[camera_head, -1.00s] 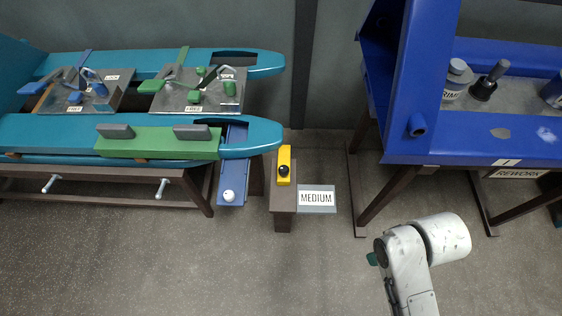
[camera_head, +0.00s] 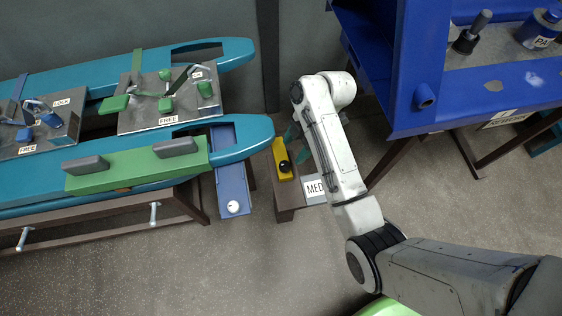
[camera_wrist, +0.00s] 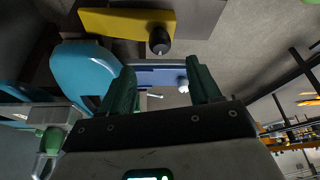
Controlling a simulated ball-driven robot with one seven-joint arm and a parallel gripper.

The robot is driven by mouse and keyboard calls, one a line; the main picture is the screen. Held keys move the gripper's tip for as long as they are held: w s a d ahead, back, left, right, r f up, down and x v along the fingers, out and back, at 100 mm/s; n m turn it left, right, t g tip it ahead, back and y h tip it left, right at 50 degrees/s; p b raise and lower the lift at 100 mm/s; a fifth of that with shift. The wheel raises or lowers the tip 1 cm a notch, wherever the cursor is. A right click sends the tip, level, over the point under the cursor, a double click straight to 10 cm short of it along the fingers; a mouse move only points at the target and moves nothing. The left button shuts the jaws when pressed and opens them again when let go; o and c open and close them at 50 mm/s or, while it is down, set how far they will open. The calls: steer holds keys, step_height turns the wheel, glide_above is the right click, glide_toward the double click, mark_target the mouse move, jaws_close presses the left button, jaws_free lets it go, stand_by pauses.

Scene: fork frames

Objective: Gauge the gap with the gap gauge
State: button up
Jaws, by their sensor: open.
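A yellow block with a black knob (camera_head: 283,160), which looks like the gap gauge, lies on a narrow brown stand (camera_head: 289,200). It also shows at the top of the wrist view (camera_wrist: 120,22), its black knob (camera_wrist: 159,41) pointing toward my gripper. My gripper (camera_head: 297,144) is beside the gauge in the head view, just right of it, with green fingers spread. In the wrist view my gripper (camera_wrist: 162,70) is open and empty, with the knob beyond the fingertips. A sign reading MEDIUM (camera_head: 313,190) is partly covered by my arm.
Left is the teal fork frame (camera_head: 240,146) with steel plates, green clamps and a green bar (camera_head: 130,168). A blue slide (camera_head: 231,180) with a white ball knob (camera_head: 233,207) juts out beside the stand. A blue rework frame (camera_head: 420,60) stands right. The front floor is clear.

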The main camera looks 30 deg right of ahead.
mark_target(285, 164)
steer(key=b+x, duration=0.1)
steer(key=x, duration=0.8)
steer(key=shift+f, duration=0.15)
jaws_close()
stand_by(0.4)
